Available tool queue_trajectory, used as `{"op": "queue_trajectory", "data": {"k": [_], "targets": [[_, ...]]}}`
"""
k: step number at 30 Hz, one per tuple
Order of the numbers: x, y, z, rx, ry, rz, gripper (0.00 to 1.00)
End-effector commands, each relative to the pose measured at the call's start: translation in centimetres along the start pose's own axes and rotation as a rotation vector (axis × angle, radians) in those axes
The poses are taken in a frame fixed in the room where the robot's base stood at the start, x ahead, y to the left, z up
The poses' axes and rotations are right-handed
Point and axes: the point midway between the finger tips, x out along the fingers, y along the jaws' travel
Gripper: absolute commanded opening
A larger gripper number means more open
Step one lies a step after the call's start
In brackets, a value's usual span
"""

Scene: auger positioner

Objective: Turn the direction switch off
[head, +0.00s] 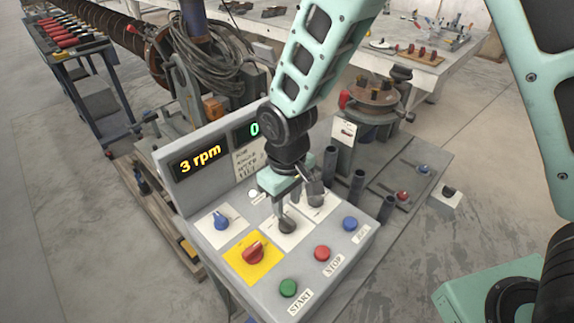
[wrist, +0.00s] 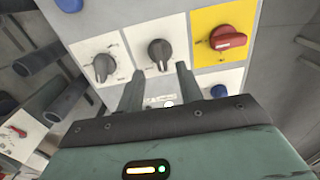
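The grey control panel (head: 225,255) carries several knobs. A dark knob on a white plate (head: 287,226) sits just below my gripper (head: 297,198); it also shows in the wrist view (wrist: 160,53). A second dark knob (wrist: 104,66) is left of it in the wrist view; in the head view my gripper largely covers it. The small labels are unreadable, so I cannot tell which knob is the direction switch. My gripper (wrist: 160,72) is open and empty, its fingertips apart, with the middle dark knob showing between and just beyond them. I cannot tell whether they touch it.
Close by are a red knob on a yellow plate (head: 253,252), a blue knob (head: 221,221) and green (head: 288,288), red (head: 322,253) and blue (head: 350,223) buttons. A display (head: 200,160) reads 3 rpm. Dark upright tubes (head: 357,187) stand right of the panel.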

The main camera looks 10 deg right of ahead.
Motion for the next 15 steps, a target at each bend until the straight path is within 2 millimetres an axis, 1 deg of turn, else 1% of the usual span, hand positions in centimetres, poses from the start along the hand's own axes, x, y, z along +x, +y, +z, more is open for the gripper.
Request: {"op": "queue_trajectory", "data": {"k": [1, 9, 12, 15], "targets": [[-1.1, 0.0, -0.1, 0.000, 0.007, 0.000, 0.36], [-7.3, 0.0, -0.1, -0.001, 0.006, 0.000, 0.36], [-9.2, 0.0, -0.1, 0.000, 0.005, 0.000, 0.36], [-10.5, 0.0, -0.1, 0.000, 0.003, 0.000, 0.36]]}}
